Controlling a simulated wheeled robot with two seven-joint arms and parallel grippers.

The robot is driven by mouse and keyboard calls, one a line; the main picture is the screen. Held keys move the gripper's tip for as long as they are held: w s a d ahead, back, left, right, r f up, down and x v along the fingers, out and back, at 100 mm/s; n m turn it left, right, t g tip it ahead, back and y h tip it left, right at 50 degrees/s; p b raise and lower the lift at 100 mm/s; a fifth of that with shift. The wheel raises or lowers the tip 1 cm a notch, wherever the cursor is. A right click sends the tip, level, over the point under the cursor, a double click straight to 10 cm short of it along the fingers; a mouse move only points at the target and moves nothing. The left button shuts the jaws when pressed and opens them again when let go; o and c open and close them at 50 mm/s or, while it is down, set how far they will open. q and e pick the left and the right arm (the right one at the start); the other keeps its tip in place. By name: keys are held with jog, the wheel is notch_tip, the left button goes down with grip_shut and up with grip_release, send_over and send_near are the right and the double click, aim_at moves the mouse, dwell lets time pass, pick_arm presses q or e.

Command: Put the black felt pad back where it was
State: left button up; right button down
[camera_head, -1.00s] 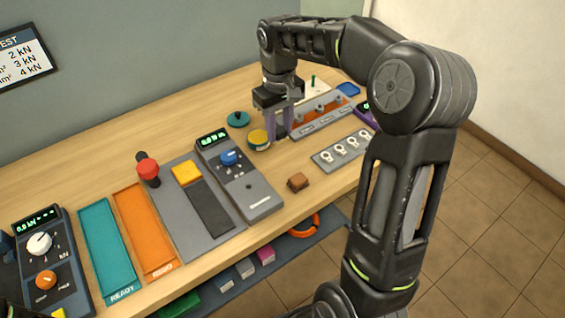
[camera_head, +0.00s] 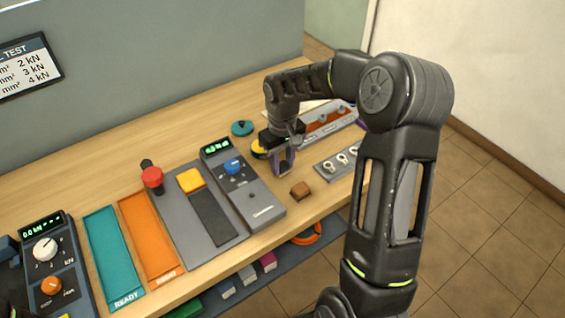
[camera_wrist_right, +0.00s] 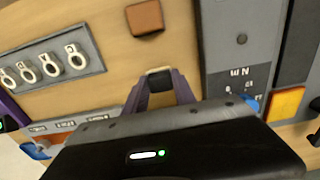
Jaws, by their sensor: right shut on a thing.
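My right gripper (camera_head: 284,160) is shut on a small dark thing, which looks like the black felt pad. In the right wrist view the pad (camera_wrist_right: 159,82) shows as a dark block with a paler end edge, between the purple fingers of the right gripper (camera_wrist_right: 160,88). In the head view the fingers mostly hide it. The gripper is over the bench, between the grey meter (camera_head: 243,187) and the white-ringed plate (camera_head: 334,165), just behind the brown block (camera_head: 300,190). I cannot tell whether the pad touches the bench. My left gripper is not clearly in view.
The brown block also shows in the right wrist view (camera_wrist_right: 145,17). A yellow round tin (camera_head: 258,150) and a teal disc (camera_head: 242,128) stand behind. A grey board (camera_head: 187,222), orange tray (camera_head: 148,238) and teal tray (camera_head: 112,255) lie left. Bare wood surrounds the brown block.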

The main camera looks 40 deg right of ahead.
aim_at(282, 165)
jog(key=shift+f, duration=0.35)
jog(key=shift+f, duration=0.15)
jog(key=c, duration=1)
grip_release()
jog(key=shift+c, duration=0.2)
notch_tip(282, 165, up, 12)
jog(key=b, duration=0.1)
jog(key=shift+r, duration=0.2)
